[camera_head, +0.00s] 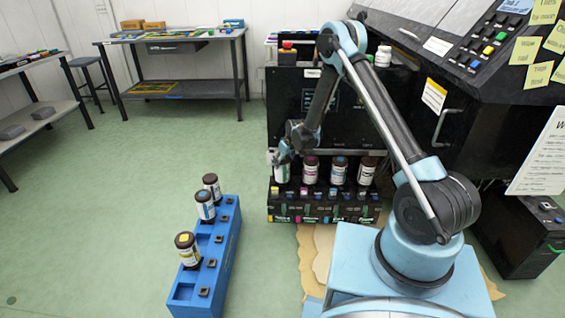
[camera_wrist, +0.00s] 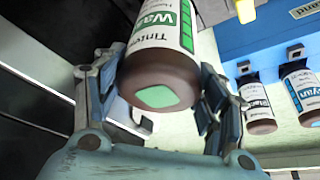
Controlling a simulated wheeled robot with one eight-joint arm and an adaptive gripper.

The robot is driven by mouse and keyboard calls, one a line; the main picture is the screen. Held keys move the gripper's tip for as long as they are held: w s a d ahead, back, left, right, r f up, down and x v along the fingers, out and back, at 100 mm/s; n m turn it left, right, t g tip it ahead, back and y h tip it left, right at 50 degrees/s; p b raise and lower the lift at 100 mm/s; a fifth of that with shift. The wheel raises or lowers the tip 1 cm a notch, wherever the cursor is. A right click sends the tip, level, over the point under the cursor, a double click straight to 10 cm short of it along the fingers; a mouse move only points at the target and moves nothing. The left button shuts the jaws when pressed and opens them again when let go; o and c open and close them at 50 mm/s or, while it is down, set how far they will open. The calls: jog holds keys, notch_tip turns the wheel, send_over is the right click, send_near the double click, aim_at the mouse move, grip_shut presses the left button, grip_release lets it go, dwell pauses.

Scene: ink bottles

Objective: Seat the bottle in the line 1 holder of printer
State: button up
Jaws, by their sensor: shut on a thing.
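My gripper (camera_head: 285,153) is shut on a brown bottle with a white label (camera_head: 281,172). It holds the bottle at the left end of the printer's bottle row, in front of the black printer (camera_head: 290,110). In the wrist view, my gripper (camera_wrist: 160,88) has a finger on each side of the bottle (camera_wrist: 160,65). The label has a green band with a word starting "Wa", and the brown end facing the camera bears a green patch. The holder row (camera_head: 320,208) has coloured marks along its front. I cannot tell whether the bottle touches its holder.
Bottles with magenta (camera_head: 310,170), blue (camera_head: 339,171) and dark (camera_head: 367,170) labels stand to the right in the row. A blue rack (camera_head: 222,250) on the floor holds yellow (camera_head: 187,250), cyan (camera_head: 205,206) and dark-labelled (camera_head: 212,187) bottles. Green floor lies open at left.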

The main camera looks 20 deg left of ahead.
jog(key=o, duration=2)
jog(key=shift+r, duration=0.1)
jog(key=s+d+r+m, duration=0.1)
jog(key=s+d+r, duration=0.1)
jog(key=d+r, duration=0.85)
jog(key=s+d+r+m, duration=0.15)
jog(key=d+r, duration=0.55)
jog(key=r, duration=0.7)
jog(key=s+d+r+m+h, duration=0.1)
jog(key=s+d+r, duration=0.4)
jog(key=d, duration=0.3)
jog(key=s+d+r+m+h, duration=0.1)
jog(key=s+d+r+m, duration=0.1)
jog(key=s+d+r, duration=0.4)
jog(key=s+d+r+m, duration=0.2)
jog(key=s+d, duration=1)
jog(key=d, duration=0.1)
jog(key=s+d+f+m+h, duration=0.1)
jog(key=s+d+f+m, duration=0.1)
jog(key=s, duration=0.5)
jog(key=s+d+f+m, duration=0.1)
jog(key=s+d+f, duration=0.2)
jog(key=s+d, duration=0.2)
jog(key=s, duration=0.3)
jog(key=shift+s+d+f+m+h, duration=0.2)
jog(key=shift+f+m+h, duration=0.15)
jog(key=shift+f+h, duration=0.05)
